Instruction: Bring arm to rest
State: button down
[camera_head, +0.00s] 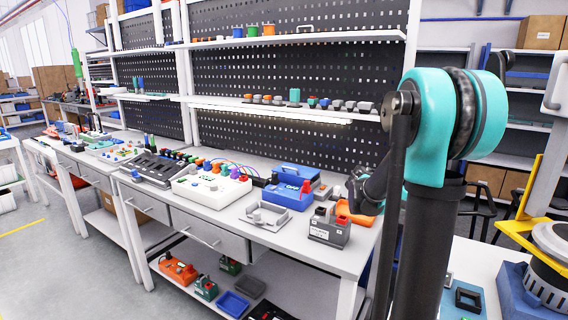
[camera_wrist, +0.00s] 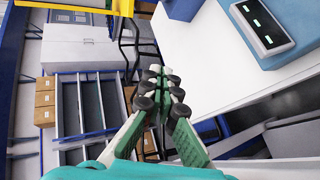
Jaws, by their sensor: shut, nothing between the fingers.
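My gripper (camera_wrist: 158,84) shows in the wrist view, with its green-and-white fingers drawn together at the tips. It is shut and nothing is between the fingers. In the head view my teal and black arm stands at the right, raised beside the workbench (camera_head: 318,238). The gripper itself cannot be made out clearly there, as the arm hides much of that area.
The bench carries a white box with coloured knobs (camera_head: 212,186), a blue case (camera_head: 290,192), a grey box (camera_head: 328,231) and an orange tray (camera_head: 354,213). Shelves (camera_head: 290,40) rise behind. In the wrist view, cardboard boxes (camera_wrist: 45,99) stand on a rack.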

jog(key=s+a+f+t+y, duration=0.2)
jog(key=s+a+f+y, duration=0.4)
jog(key=a, duration=0.7)
jog(key=s+a+f+t+y, duration=0.2)
jog(key=s+a+f+y, duration=0.4)
jog(key=s+a+f, duration=0.5)
jog(key=shift+s+a+f+y, duration=0.15)
jog(key=shift+s+a+y, duration=0.3)
jog(key=shift+a, duration=0.45)
jog(key=shift+d, duration=0.1)
